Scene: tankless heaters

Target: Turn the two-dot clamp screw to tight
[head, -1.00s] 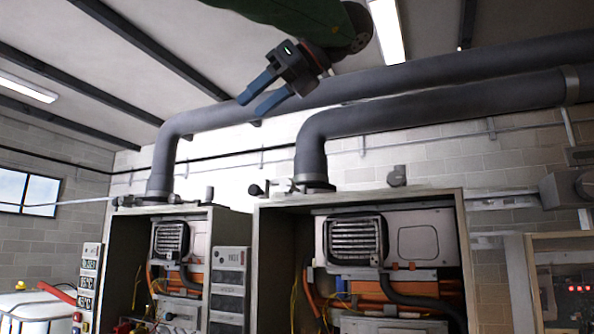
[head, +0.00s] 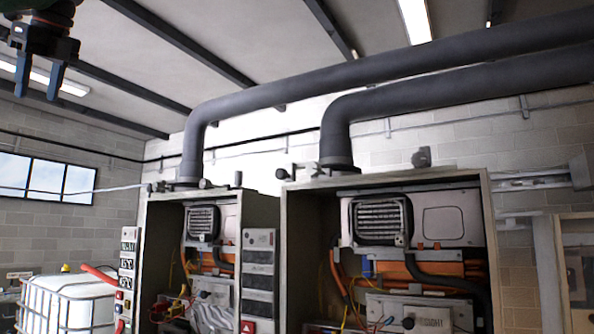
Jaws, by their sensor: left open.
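My left gripper (head: 38,82) is at the upper left of the head view, high up against the ceiling. Two pipe collars with clamp hardware sit on top of the heater cabinets: the left clamp (head: 180,184) and the right clamp (head: 318,170). Each has a dark round knob at its left side. Dot marks are too small to make out, so I cannot tell which clamp is the two-dot one. The gripper is far left of both and touches neither. My right gripper is not in view.
The left heater cabinet (head: 149,250) and right heater cabinet (head: 291,262) stand open, with hoses and wires inside. Thick grey pipes (head: 400,68) rise from them and bend right. A white caged tank (head: 70,304) stands at lower left. Air left of the cabinets looks free.

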